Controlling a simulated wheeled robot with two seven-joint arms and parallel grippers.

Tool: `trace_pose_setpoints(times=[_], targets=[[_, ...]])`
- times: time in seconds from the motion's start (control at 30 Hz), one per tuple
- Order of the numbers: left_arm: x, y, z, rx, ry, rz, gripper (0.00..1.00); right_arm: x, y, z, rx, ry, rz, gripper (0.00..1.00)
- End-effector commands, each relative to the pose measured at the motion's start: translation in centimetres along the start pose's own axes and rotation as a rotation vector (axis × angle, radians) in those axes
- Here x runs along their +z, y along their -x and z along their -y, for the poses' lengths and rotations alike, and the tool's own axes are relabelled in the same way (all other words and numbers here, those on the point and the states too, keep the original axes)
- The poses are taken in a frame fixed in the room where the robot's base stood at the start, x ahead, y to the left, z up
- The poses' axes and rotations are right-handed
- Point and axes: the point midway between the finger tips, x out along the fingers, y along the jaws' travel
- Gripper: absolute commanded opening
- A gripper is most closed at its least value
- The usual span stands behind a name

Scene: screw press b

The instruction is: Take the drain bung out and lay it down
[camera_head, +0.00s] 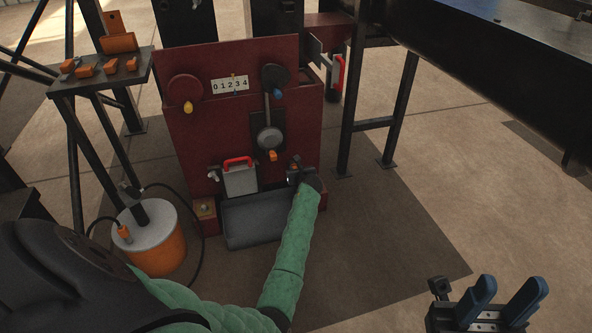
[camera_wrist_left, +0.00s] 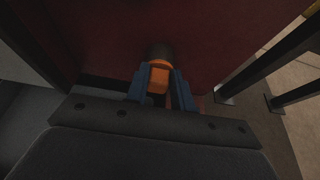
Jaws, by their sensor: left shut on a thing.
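The drain bung (camera_wrist_left: 158,78) is orange and sits between my left gripper's two blue fingers in the left wrist view, in front of a dark round fitting (camera_wrist_left: 160,52) on the red machine (camera_wrist_left: 100,40). I cannot tell whether it is still seated in the fitting. My left gripper (camera_head: 294,172) is shut on the bung low on the right of the red front in the head view, where an orange bit of it shows. My right gripper (camera_head: 502,303) is open and empty at the bottom right of the head view.
A grey tray (camera_head: 262,232) lies at the machine's foot, left of my left forearm. An orange drum (camera_head: 160,255) with a cable stands at the left. A shelf (camera_head: 80,82) holds several orange parts. A black steel frame (camera_head: 400,100) stands at the right, with open floor below it.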

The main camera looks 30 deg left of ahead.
Motion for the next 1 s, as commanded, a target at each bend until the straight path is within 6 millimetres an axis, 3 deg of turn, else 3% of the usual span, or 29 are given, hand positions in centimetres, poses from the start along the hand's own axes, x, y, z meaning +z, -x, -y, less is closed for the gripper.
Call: trace_pose_setpoints(times=[1.0], targets=[[-0.6, 1.8, -0.1, 0.001, -0.001, 0.0, 0.0, -0.1, -2.3, -0.1, 0.0, 0.0, -0.001, 0.36]])
